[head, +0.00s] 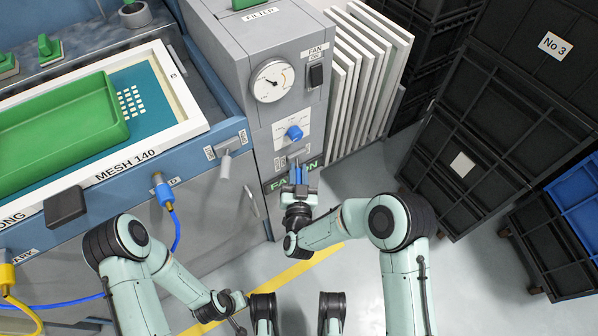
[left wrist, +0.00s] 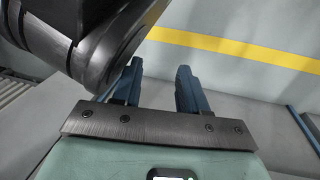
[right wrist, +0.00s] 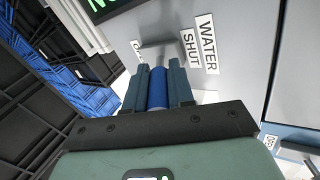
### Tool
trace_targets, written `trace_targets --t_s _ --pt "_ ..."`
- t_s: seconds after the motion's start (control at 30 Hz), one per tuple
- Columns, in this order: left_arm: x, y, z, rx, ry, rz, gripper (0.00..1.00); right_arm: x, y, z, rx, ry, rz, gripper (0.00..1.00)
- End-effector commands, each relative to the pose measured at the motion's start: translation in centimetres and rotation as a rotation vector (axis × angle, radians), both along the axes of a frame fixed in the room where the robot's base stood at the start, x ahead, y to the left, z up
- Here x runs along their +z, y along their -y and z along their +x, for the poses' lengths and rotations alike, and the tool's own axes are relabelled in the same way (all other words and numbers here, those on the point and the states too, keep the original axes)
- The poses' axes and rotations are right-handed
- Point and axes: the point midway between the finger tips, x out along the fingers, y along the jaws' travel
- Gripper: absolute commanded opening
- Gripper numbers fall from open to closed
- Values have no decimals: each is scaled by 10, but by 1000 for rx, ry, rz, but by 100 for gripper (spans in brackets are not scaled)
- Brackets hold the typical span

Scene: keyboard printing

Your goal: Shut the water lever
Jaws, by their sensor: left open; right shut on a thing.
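The water lever has a grey arm (right wrist: 160,52) and a blue grip (right wrist: 157,88). It is on the grey cabinet front, beside a white label (right wrist: 197,46) reading WATER and SHUT. Another small label at its other side is partly covered. My right gripper (head: 299,172) is at the lever in the head view. In the right wrist view its fingers are shut on the blue grip, one on each side. My left gripper (left wrist: 161,78) is open and empty above the floor, away from the cabinet.
A gauge (head: 272,81), a fan switch (head: 316,75) and a blue knob (head: 295,132) are above the lever. A screen-printing frame (head: 150,140) with a green tray is at left. White panels (head: 365,60) and black crates (head: 500,110) stand at right. Floor (head: 365,190) is clear in front.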

Motion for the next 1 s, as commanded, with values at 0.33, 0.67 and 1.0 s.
trace_targets --t_s 0.33,0.67,1.0 --pt "0 0 0 0 0 0 43 -2 -1 -1 1 -5 1 29" --pt "0 0 0 0 0 0 43 -1 -1 -1 0 -2 1 48" --pt "19 3 19 -4 64 3 43 0 -2 -45 4 -6 0 48"
